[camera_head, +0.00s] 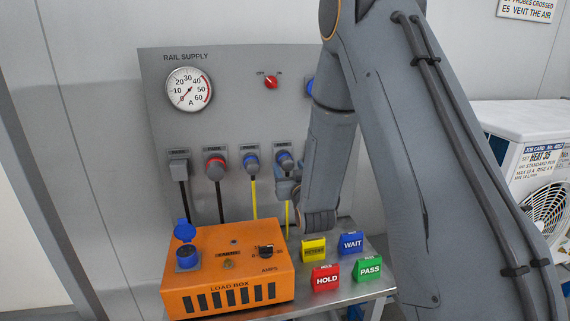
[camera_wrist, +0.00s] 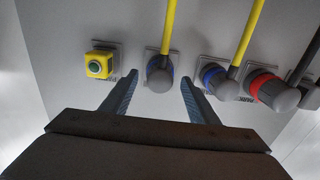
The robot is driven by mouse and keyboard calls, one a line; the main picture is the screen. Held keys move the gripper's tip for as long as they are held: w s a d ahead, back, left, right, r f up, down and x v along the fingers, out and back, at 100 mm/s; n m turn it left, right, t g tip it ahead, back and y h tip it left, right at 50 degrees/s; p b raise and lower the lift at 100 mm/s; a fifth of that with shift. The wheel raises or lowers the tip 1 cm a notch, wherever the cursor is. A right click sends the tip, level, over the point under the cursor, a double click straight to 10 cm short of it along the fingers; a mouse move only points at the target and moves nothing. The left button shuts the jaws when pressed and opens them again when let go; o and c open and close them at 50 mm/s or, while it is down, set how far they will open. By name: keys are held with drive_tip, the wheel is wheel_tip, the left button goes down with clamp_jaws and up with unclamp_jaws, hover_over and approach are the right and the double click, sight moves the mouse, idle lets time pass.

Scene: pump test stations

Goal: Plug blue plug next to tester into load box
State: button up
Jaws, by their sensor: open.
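Two blue plugs with yellow cables hang in parking sockets on the grey panel. The right one (camera_head: 284,160) is just above my gripper (camera_head: 289,187), partly hidden by the arm; the other blue plug (camera_head: 251,162) is to its left. In the wrist view my gripper (camera_wrist: 159,77) is open and empty. Its fingers point at the right blue plug (camera_wrist: 159,72), which shows between and beyond the fingertips; contact cannot be told. The second blue plug (camera_wrist: 218,80) lies outside the fingers. The orange load box (camera_head: 228,268) has a blue socket (camera_head: 187,257) with its lid raised.
A red plug (camera_head: 215,166) and a grey plug (camera_head: 179,164) are parked further left. Yellow, WAIT (camera_head: 351,243), HOLD (camera_head: 325,278) and PASS (camera_head: 367,268) blocks stand right of the load box.

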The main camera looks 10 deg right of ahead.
sight(288, 166)
drive_tip(key=shift+w+b, duration=0.65)
drive_tip(key=shift+w, duration=1.15)
drive_tip(key=shift+b, duration=0.3)
drive_tip(key=shift+c, duration=0.5)
clamp_jaws()
drive_tip(key=shift+s+p, duration=0.3)
drive_tip(key=shift+s, duration=2.7)
